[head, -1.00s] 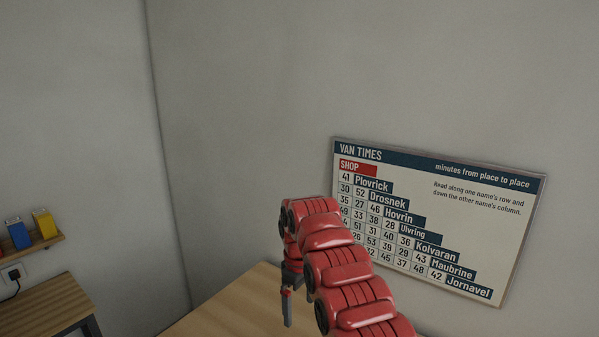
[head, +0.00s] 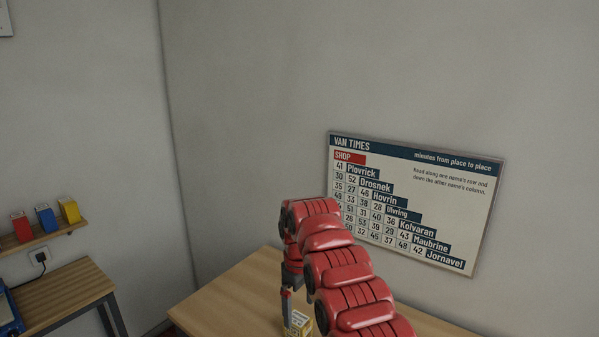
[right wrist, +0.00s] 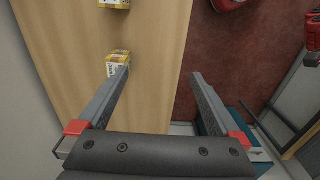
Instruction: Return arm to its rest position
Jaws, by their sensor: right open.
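My right arm (head: 345,275) is red and reaches in from the lower right of the head view, bent over a wooden counter. My right gripper (head: 287,318) hangs down at its end, near a yellow and white box (head: 300,322) on the counter. In the right wrist view my right gripper (right wrist: 160,75) has its two fingers wide apart, with nothing between them. The yellow and white box (right wrist: 117,62) shows beyond the left fingertip there. My left gripper is not in view.
The wooden counter (head: 225,295) stands against the wall under a van times board (head: 410,200). At left, a shelf (head: 45,236) holds red, blue and yellow boxes above a small table (head: 60,295). Another yellow box (right wrist: 115,3) lies on the counter. Reddish floor (right wrist: 225,55) shows beside it.

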